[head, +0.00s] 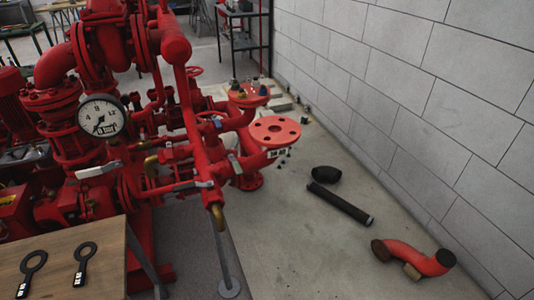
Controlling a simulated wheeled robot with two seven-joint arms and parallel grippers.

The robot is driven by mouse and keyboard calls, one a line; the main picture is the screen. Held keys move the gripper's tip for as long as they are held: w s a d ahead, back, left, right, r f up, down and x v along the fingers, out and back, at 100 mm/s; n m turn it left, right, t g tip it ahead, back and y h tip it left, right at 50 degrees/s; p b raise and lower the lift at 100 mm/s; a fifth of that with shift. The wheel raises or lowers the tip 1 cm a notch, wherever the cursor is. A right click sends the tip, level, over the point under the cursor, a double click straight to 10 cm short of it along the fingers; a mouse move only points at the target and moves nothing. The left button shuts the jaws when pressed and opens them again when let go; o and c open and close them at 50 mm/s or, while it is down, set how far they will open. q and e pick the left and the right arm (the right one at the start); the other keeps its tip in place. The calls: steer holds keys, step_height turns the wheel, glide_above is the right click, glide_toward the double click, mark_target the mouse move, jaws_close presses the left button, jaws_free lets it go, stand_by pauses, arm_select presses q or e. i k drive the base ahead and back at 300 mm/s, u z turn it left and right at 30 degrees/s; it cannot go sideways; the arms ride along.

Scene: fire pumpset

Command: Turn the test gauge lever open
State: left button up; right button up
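The red pumpset (130,125) fills the left of the head view. A round white-faced pressure gauge (100,115) marked "bar" sits on its front. A light grey lever (97,169) lies roughly level below the gauge. A second grey lever (193,186) lies along a red pipe further right, near a brass outlet (217,213). A small blue lever (218,124) shows higher on the right pipework. I cannot tell from this view which one is the test gauge lever. Neither of my grippers is in view.
A wooden table (110,245) with two black ring-ended tools stands at the lower left. A dark pipe (340,204), a black fitting (326,173) and a red bent pipe (412,257) lie on the floor. A block wall (420,90) bounds the right.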

mark_target(99, 170)
steer(key=u, duration=1.95)
